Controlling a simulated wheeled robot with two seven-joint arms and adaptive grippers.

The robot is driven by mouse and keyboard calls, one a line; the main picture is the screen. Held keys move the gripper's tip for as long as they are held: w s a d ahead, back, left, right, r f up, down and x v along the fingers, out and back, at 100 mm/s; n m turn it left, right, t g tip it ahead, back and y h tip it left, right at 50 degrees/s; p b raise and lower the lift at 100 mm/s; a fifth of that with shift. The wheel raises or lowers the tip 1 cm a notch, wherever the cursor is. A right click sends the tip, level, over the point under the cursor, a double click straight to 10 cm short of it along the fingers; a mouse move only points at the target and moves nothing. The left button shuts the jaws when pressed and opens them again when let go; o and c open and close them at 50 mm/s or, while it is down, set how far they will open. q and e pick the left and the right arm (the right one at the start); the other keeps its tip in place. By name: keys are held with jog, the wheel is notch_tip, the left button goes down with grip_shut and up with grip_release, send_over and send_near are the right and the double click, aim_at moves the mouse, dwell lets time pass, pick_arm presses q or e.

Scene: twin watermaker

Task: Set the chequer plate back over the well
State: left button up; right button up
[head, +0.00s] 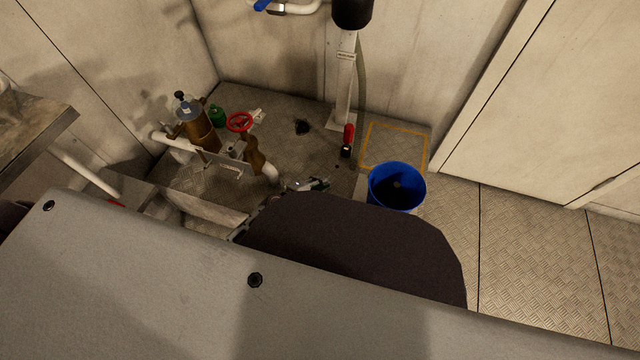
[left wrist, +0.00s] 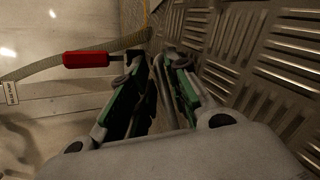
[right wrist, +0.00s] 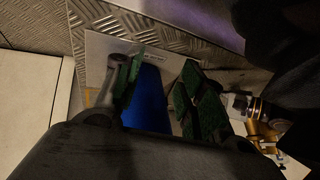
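My left gripper (head: 308,185) is low over the floor beyond the dark rounded part of my own body. In the left wrist view its green-padded fingers (left wrist: 157,62) have a narrow gap with thin metal bars showing there. I cannot tell if they grip anything. Chequer plate (left wrist: 265,60) fills the right of that view, close to the fingers; I cannot tell if it is loose or floor. A yellow-outlined chequer square (head: 385,147) lies by the back wall. No open well can be made out. My right gripper (right wrist: 160,72) is open, with the blue bucket (right wrist: 148,100) behind its finger gap.
The bucket (head: 397,187) stands at the near edge of the yellow outline. A red-handled item (head: 348,135) stands by the white post (head: 343,85). Pipes with a red valve wheel (head: 239,122) occupy the left. Chequer floor (head: 520,240) is clear at right.

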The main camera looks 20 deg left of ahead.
pick_arm(q)
jog(key=shift+o, duration=0.8)
jog(key=shift+s+a+r, duration=0.2)
jog(key=shift+s, duration=0.15)
jog(key=p+v, duration=0.1)
jog(key=v, duration=0.7)
jog(key=shift+s+r+p, duration=0.15)
jog(key=shift+p, duration=0.2)
jog(key=shift+v, duration=1.35)
pick_arm(e)
jog(key=shift+w+d+r+g, duration=0.1)
jog(key=shift+d+r+g, duration=0.05)
jog(key=shift+r, duration=0.75)
jog(key=shift+d+r+g, duration=0.15)
jog(key=shift+r, duration=0.75)
jog(key=shift+s+f, duration=0.1)
jog(key=shift+s, duration=0.1)
